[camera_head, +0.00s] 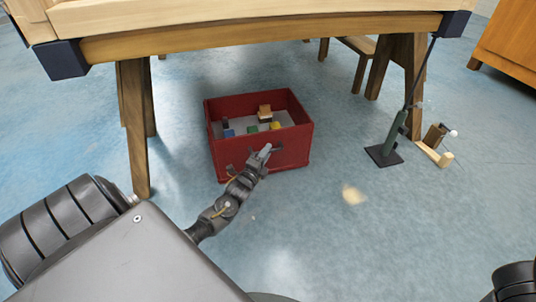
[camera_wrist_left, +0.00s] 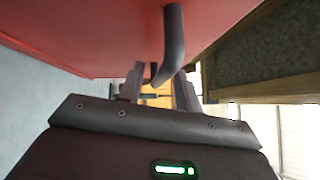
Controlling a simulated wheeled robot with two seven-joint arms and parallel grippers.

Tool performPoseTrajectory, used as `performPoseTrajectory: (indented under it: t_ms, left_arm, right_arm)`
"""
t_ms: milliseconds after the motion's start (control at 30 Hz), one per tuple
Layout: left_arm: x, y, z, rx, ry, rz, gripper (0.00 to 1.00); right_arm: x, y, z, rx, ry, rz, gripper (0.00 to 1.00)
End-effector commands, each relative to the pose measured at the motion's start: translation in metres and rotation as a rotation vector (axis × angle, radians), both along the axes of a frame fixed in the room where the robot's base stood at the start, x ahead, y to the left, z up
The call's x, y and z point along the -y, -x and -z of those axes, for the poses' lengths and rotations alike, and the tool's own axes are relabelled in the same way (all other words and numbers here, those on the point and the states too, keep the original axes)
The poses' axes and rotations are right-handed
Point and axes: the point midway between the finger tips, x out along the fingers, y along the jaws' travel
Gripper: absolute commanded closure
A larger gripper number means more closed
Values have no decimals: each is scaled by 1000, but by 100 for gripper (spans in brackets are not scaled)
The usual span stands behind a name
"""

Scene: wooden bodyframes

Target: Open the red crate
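The red crate (camera_head: 258,153) sits on the floor below the wooden table, and its top is open in the head view. Small coloured blocks (camera_head: 264,114) lie inside. My left gripper (camera_head: 265,151) is at the crate's front wall, by its dark handle (camera_head: 277,149). In the left wrist view the red wall (camera_wrist_left: 100,35) fills the top, and the curved handle (camera_wrist_left: 173,42) comes down toward the gap between the fingers. The left gripper (camera_wrist_left: 160,85) looks open around the handle's lower end; contact cannot be told. My right gripper is not in view.
The wooden table (camera_head: 260,38) stands over the crate, with a leg (camera_head: 135,125) to the left. A dark stand (camera_head: 385,152) and wooden pieces (camera_head: 438,153) are on the floor at right. A cabinet (camera_head: 508,45) is at far right.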

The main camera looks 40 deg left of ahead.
Motion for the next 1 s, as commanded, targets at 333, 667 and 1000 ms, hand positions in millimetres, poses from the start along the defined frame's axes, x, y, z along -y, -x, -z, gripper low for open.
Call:
performPoseTrajectory:
  t_ms: [333, 667, 1000]
  left_arm:
    - [-2, -11, -2, -1, 0, 1, 66]
    - [-1, -11, -2, -1, 0, 1, 96]
    - [1, -11, -2, -1, 1, 1, 100]
  right_arm:
    - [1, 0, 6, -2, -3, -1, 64]
    - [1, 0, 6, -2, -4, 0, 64]
    - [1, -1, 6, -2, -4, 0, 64]
